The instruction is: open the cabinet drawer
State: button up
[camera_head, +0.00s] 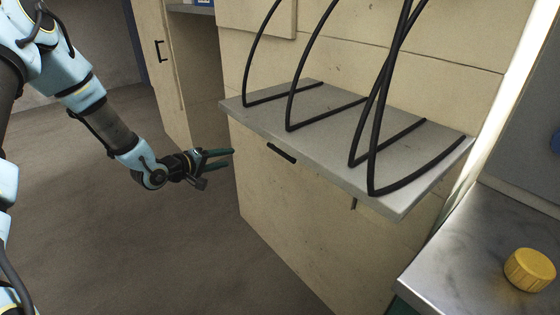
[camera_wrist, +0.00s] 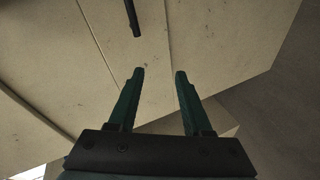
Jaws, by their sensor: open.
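The cabinet (camera_head: 290,220) is a beige block with a grey top plate, right of centre in the head view. A dark bar handle (camera_head: 281,153) sits on its front just under the top. In the wrist view, a dark bar (camera_wrist: 133,18), which looks like a handle, shows at the top, beyond the fingertips. My gripper (camera_head: 232,158) is open and empty, left of the handle and near the cabinet's left front edge. Its two green fingers also show in the wrist view (camera_wrist: 160,72), apart, with nothing between them. No drawer gap is visible.
Black curved rods (camera_head: 290,95) rise from the grey top plate (camera_head: 395,200). A metal counter (camera_head: 450,260) with a yellow cap (camera_head: 530,270) stands at the lower right. Another cabinet with a dark handle (camera_head: 160,51) stands behind. The floor at left is clear.

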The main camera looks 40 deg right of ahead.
aim_at(279, 153)
jog(key=s+d+g+h, duration=0.1)
jog(key=s+d, duration=0.1)
jog(key=d, duration=0.3)
jog(key=s+d+f+n+g+h, duration=0.1)
jog(key=s+d, duration=0.2)
jog(key=d, duration=0.3)
jog(key=s+d+g+h, duration=0.1)
jog(key=s+d+h, duration=0.1)
jog(key=d, duration=0.3)
jog(key=shift+s+d+f, duration=0.2)
jog(key=shift+s+f, duration=0.05)
jog(key=shift+s, duration=0.05)
grip_shut()
dwell(0.8)
